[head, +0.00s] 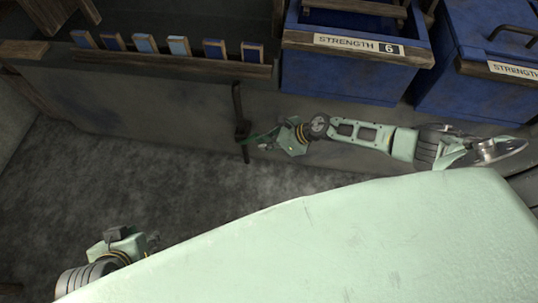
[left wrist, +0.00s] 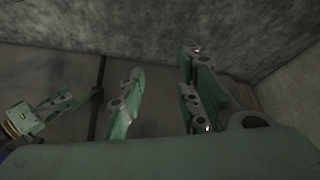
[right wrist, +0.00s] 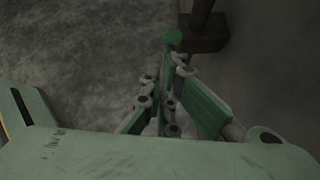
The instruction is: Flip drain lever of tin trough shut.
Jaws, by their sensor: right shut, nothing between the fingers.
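The drain lever (head: 238,105) is a dark upright bar with a small block at its middle, on the front of the grey tin trough (head: 140,108) in the head view. A dark bar and block, apparently the lever (right wrist: 203,42), show at the top of the right wrist view. My right gripper (head: 252,139) is shut and empty, its tips close to the lever's right side; contact cannot be told. Its closed fingers also show in the right wrist view (right wrist: 171,60). My left gripper (left wrist: 162,65) is open and empty, low at the left, away from the lever (left wrist: 97,110).
Blue bins (head: 345,72) with "STRENGTH" labels stand at the upper right. A wooden rack with several blue blocks (head: 145,43) runs along the top left. My own pale green body fills the lower right. Grey floor (head: 150,190) in front of the trough is clear.

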